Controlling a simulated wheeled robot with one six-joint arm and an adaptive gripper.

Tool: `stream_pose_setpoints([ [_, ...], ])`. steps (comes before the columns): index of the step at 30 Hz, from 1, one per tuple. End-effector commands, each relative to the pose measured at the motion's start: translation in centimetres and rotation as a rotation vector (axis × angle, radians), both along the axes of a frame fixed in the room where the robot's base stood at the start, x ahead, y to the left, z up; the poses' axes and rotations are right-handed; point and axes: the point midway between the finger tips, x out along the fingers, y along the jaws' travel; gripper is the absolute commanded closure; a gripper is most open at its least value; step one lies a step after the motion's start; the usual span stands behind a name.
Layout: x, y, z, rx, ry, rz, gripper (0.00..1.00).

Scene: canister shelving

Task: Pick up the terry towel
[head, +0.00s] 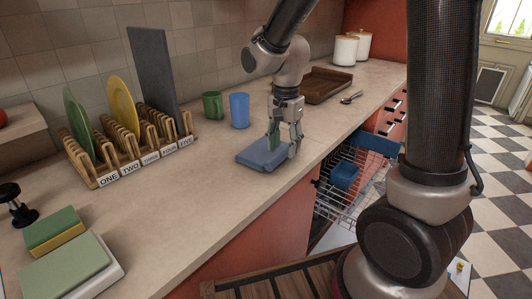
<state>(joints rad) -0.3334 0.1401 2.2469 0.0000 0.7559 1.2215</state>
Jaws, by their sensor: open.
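A blue, folded, flat slab, seemingly the terry towel (255,155), lies on the counter near its front edge. My gripper (283,146) points down over the towel's right part, with its fingers spread. One finger, with a green face, is over the towel, and the other is at its right edge. I cannot tell whether the fingertips touch the cloth. The fingers hide a little of the towel's right side.
Behind the towel stand a blue cup (239,110) and a green mug (212,106). A wooden rack (125,157) with plates and a grey board is left. A brown tray (325,88) and spoon (351,97) lie right. An open dishwasher rack (338,205) is below the counter.

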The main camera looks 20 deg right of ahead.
Motion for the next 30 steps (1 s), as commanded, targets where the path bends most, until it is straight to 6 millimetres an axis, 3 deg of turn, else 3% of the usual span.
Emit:
stream_pose_setpoints([
  [3, 0.0, 0.0, -1.1, -0.001, 0.001, 0.000, 0.52],
  [10, 0.0, 0.0, -1.2, 0.000, -0.002, 0.000, 0.52],
  [18, 0.0, 0.0, -1.2, 0.001, -0.001, 0.001, 1.00],
  [26, 0.0, 0.0, -1.1, 0.000, -0.001, 0.001, 1.00],
  [30, 0.1, 0.0, 0.1, 0.002, -0.005, 0.001, 1.00],
])
